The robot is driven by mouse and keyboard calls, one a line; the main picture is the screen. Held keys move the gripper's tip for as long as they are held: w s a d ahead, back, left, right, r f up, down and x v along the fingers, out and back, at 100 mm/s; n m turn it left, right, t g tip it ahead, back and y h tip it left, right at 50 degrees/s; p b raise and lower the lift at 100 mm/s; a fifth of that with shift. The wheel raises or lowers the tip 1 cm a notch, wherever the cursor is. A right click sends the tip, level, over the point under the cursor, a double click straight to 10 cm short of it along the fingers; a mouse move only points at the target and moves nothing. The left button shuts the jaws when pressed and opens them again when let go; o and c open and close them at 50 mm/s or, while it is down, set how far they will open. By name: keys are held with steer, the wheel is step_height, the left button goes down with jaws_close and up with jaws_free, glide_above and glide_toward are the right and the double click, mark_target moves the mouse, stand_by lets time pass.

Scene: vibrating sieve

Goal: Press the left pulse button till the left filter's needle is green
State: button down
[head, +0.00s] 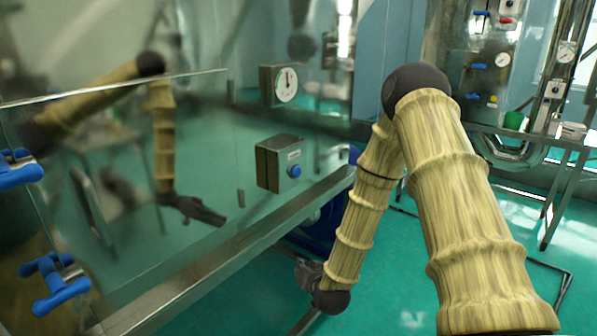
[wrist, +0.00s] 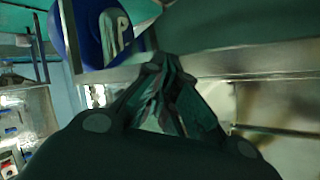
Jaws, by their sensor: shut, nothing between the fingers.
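A grey box with a round blue button (head: 295,171) is fixed to the shiny steel wall in the middle of the head view. Its small label is unreadable. A white round gauge (head: 286,85) sits above it on another grey box. Its needle points roughly straight up; I cannot tell which colour zone it is in. My gripper (head: 309,274) is low in the head view, below and a little right of the blue button and apart from it. In the wrist view my gripper (wrist: 166,72) has its fingers together, with nothing held. The button is not recognisable in the wrist view.
The steel wall mirrors my arm. Blue clamp knobs (head: 60,285) stick out at the left. A steel ledge (head: 240,245) runs below the button box. A panel with gauges and valves (head: 490,60) stands at the back right. The green floor (head: 395,270) is open around my arm.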

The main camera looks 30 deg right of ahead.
mark_target(297, 172)
steer(key=w+d+r+m+t+h, duration=0.2)
steer(key=d+r, duration=0.5)
steer(key=r, duration=0.4)
steer(key=w+d+r+m+t+h+p, duration=0.1)
steer(key=w+d+r+m+t+h, duration=0.2)
steer(key=d+r, duration=0.4)
step_height(297, 172, up, 5)
steer(key=shift+w+d+f+h, duration=0.1)
steer(key=shift+w+d+h, duration=0.25)
steer(key=shift+w, duration=0.45)
steer(key=shift+w, duration=0.1)
steer(key=w+a+b, duration=0.1)
steer(key=w+a, duration=0.2)
steer(key=w, duration=0.5)
steer(key=shift+a+b, duration=0.15)
steer(key=shift+b, duration=0.25)
steer(key=shift+w+a+b, duration=0.2)
steer(key=shift+w+b, duration=0.1)
steer(key=shift+w, duration=0.05)
